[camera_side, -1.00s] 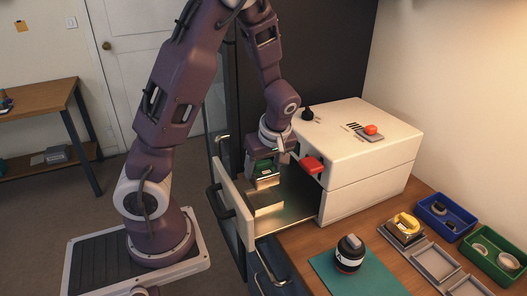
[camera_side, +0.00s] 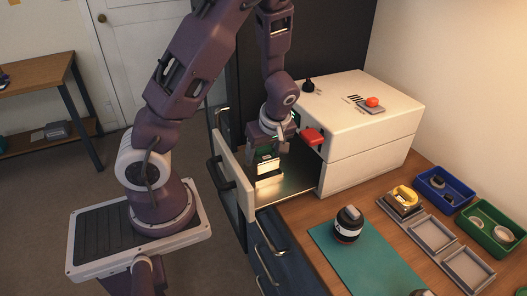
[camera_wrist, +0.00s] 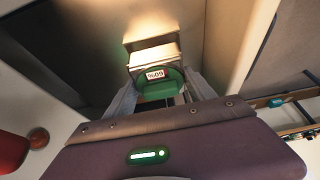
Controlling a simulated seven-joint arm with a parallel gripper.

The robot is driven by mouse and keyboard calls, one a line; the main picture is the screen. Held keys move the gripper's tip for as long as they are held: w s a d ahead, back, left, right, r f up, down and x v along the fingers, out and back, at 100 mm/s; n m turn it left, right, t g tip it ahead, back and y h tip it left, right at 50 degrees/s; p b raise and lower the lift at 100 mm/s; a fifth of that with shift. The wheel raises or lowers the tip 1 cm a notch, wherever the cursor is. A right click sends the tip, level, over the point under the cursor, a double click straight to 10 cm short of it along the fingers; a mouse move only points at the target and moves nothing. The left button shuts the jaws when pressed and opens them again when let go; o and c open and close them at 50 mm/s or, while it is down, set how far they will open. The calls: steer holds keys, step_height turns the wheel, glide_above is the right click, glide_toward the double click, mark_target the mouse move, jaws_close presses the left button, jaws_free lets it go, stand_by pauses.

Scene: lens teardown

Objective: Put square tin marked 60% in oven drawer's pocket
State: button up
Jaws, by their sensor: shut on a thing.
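My gripper (camera_side: 267,150) is shut on the square tin (camera_side: 267,166), over the open oven drawer (camera_side: 240,190). In the wrist view the tin (camera_wrist: 155,54) lies between the fingers. Its green end has a white label (camera_wrist: 157,75) reading 60%, upside down in that picture. A pale squarish shape (camera_side: 268,182) shows just under the tin; I cannot tell whether it is the pocket or a reflection. The tin's underside and any contact with the drawer are hidden.
The white oven (camera_side: 365,125) stands right of my gripper, its red handle (camera_side: 311,136) close by. The bench holds a dark jar-like part (camera_side: 348,224) on a teal mat (camera_side: 375,262), grey trays (camera_side: 430,235), a blue bin (camera_side: 440,190) and a green bin (camera_side: 490,228).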

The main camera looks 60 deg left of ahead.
steer(key=shift+f, duration=1.35)
steer(key=o, duration=1.7)
steer(key=shift+r, duration=4.55)
